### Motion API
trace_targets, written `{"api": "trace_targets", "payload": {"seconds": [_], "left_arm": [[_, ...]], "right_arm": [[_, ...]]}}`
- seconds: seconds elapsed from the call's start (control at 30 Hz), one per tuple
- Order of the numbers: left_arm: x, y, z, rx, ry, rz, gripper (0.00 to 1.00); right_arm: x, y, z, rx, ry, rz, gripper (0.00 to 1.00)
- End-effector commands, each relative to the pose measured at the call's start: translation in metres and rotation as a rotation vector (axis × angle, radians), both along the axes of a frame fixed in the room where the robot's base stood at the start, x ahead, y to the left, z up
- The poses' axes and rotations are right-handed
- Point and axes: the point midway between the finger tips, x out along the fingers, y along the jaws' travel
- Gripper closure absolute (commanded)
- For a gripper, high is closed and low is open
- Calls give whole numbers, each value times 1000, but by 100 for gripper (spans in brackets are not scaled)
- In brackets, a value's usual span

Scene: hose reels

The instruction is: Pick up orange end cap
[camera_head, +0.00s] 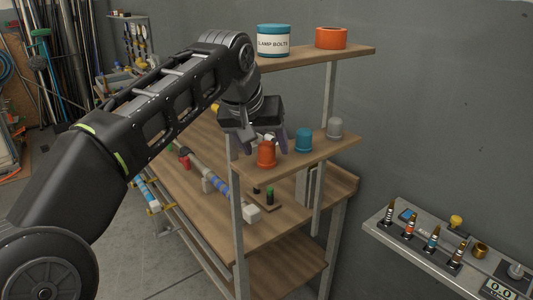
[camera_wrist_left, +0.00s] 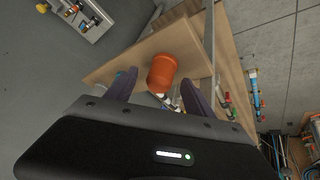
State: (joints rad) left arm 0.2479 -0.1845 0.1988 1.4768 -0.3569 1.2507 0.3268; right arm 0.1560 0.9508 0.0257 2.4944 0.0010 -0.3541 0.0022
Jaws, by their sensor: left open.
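The orange end cap (camera_head: 266,154) stands on the small middle wooden shelf (camera_head: 290,160). My left gripper (camera_head: 258,146) is over this shelf, open, with its fingers on either side of the cap in the head view. In the left wrist view the orange cap (camera_wrist_left: 162,72) lies ahead of the gap between the two dark fingertips (camera_wrist_left: 158,86), roughly centred. I cannot tell whether a finger touches it. My right gripper is not in view.
The upper shelf (camera_head: 350,51) holds a clamp bolts tub (camera_head: 273,42) and an orange tape roll (camera_head: 331,38). Metal posts (camera_head: 238,225) stand close to my gripper. A workbench (camera_head: 205,150) with hose parts lies behind. A side rail (camera_head: 430,250) with fittings is at right.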

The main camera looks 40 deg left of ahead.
Motion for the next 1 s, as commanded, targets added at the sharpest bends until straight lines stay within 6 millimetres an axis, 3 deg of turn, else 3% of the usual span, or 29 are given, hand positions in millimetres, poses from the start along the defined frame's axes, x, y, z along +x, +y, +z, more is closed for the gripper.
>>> {"api": "trace_targets", "payload": {"seconds": [0.33, 1.0], "left_arm": [[0, 0, 0, 0, 0, 0, 38], [0, 0, 0, 0, 0, 0, 93]], "right_arm": [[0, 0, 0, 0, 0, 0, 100], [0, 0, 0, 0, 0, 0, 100]]}}
